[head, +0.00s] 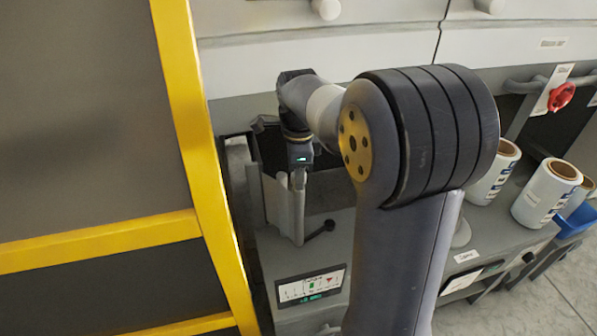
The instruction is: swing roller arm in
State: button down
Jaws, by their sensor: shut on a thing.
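My gripper (298,178) points down in the left middle of the head view. It is shut on the upper end of a light grey upright bar, which I take for the roller arm (298,218). The bar stands beside the grey wall of an open, dark-inside bin on the machine. A short black lever with a round knob (329,225) sticks out to the right near its foot. The fingertips are small, and the exact contact is hard to see. My arm hides the area to the right.
A yellow-framed dark panel (190,100) stands close on the left. A control panel with a display (311,288) lies below. Several label rolls (547,192) stand on the right shelf, near a blue bin (578,218). A red knob (562,97) is at upper right.

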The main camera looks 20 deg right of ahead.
jog(key=s+d+n+p, duration=0.3)
jog(key=s+d+n, duration=0.4)
jog(key=n, duration=0.4)
jog(key=shift+s+d, duration=0.15)
jog(key=shift+d, duration=0.45)
dwell(0.3)
jog(key=c, duration=1)
grip_release()
jog(key=shift+d, duration=0.1)
notch_tip(320, 180, up, 11)
jog(key=shift+f+p, duration=0.1)
jog(key=shift+p, duration=0.55)
